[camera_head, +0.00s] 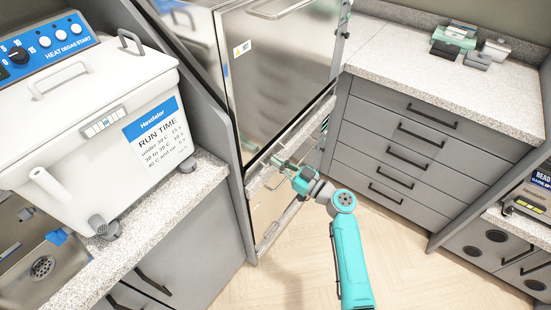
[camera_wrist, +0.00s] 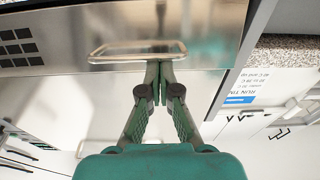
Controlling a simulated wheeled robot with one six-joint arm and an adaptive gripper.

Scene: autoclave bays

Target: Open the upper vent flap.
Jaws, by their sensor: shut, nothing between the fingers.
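The vent flap is a narrow steel strip (camera_head: 256,181) below the large steel door in the head view. Dark slots show at its right end. In the wrist view the steel panel (camera_wrist: 215,35) fills the top, with dark slots at left and a wire handle (camera_wrist: 110,51). My gripper (camera_head: 277,162) is in front of the strip in the head view. In the wrist view my gripper (camera_wrist: 160,64) is shut and empty, its tips overlapping the handle's right part. I cannot tell if they touch it, or whether the flap is ajar.
The large steel door (camera_head: 270,70) with a bar handle stands above. A white bath unit (camera_head: 85,110) sits on the left counter (camera_head: 165,215). The wooden floor (camera_head: 410,260) is clear in front.

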